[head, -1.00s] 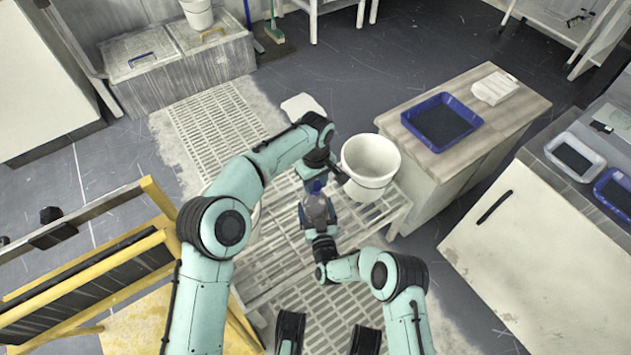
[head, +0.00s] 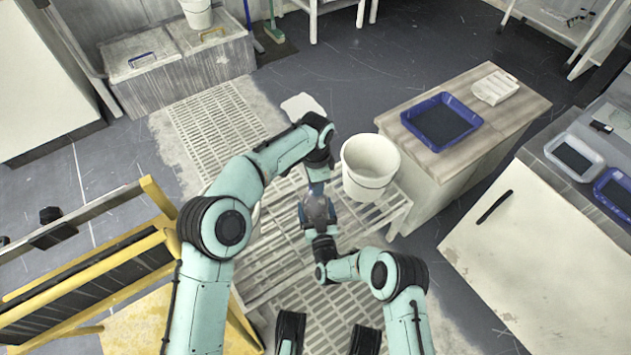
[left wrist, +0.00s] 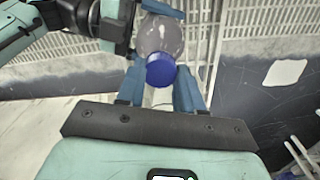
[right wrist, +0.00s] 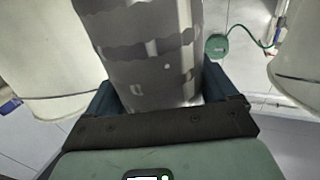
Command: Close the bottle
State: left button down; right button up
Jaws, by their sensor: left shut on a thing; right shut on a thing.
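The bottle (head: 319,210) is clear-grey and roughly upright in the middle of the head view. My right gripper (right wrist: 160,100) is shut on its body, which fills the upper middle of the right wrist view. The blue cap (left wrist: 161,71) is at the bottle's top end in the left wrist view, with the bottle body (left wrist: 160,36) behind it. My left gripper (left wrist: 161,85) is shut on the cap, one blue finger on each side. In the head view the left gripper hides most of the cap. I cannot tell how tightly the cap sits on the neck.
A white bucket (head: 370,168) stands close to the right of the bottle on a slatted white rack (head: 398,215). A wooden-topped cabinet (head: 520,100) with a blue tray (head: 405,125) is to the right. A yellow frame (head: 150,240) is at the left.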

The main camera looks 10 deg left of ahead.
pick_arm(q)
jog(key=m, duration=1.3)
jog(key=c, duration=0.6)
grip_release()
jog(key=shift+c, duration=0.2)
notch_tip(320, 180, up, 12)
